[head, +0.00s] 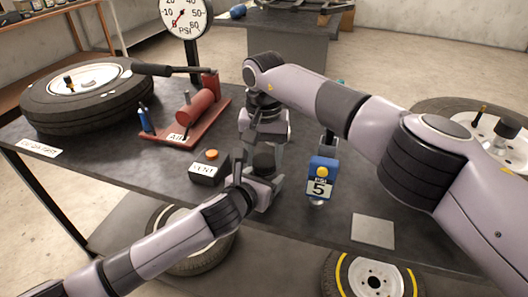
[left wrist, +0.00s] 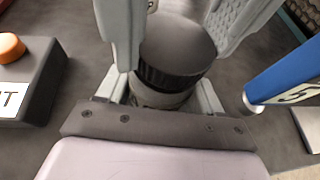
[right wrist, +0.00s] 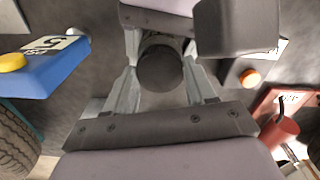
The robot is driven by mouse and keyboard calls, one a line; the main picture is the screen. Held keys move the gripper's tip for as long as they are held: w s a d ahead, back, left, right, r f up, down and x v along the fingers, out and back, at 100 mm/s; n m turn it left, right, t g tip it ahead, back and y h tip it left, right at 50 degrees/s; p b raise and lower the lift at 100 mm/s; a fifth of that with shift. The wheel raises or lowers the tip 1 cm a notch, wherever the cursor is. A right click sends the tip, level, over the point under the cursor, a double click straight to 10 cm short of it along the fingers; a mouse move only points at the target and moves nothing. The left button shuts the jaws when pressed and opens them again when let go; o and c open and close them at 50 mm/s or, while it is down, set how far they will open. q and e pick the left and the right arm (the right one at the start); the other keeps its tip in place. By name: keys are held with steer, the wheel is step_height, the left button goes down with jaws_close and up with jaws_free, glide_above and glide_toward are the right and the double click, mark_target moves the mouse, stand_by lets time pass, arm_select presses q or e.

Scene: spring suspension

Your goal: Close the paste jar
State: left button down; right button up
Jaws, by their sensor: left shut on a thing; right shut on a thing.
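The paste jar (left wrist: 165,98) stands near the table's front edge, its body mostly hidden by my fingers. Its dark round lid with a ribbed rim (left wrist: 178,52) sits on top of it; I cannot tell how tightly. The lid also shows in the head view (head: 263,161) and the right wrist view (right wrist: 160,69). My left gripper (head: 262,186) comes in low from the front and is shut on the jar body. My right gripper (right wrist: 160,85) comes from above and is shut on the lid, one finger on each side.
A black box with an orange button (head: 209,169) stands left of the jar. A blue PSI gauge reading 5 (head: 321,180) stands to the right. A red air pump (head: 190,112) and a tyre (head: 88,95) lie farther left. A grey plate (head: 373,231) lies at the front right.

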steer(key=m, duration=1.3)
steer(key=shift+m, duration=0.3)
steer(key=m, duration=0.6)
steer(key=shift+w, duration=0.1)
steer(key=m, duration=0.3)
steer(key=shift+m, duration=0.3)
steer(key=m, duration=0.4)
steer(key=shift+m, duration=0.3)
steer(key=m, duration=1.2)
steer(key=shift+m, duration=0.3)
steer(key=m, duration=1.3)
steer(key=o, duration=1)
steer(key=shift+f, duration=0.1)
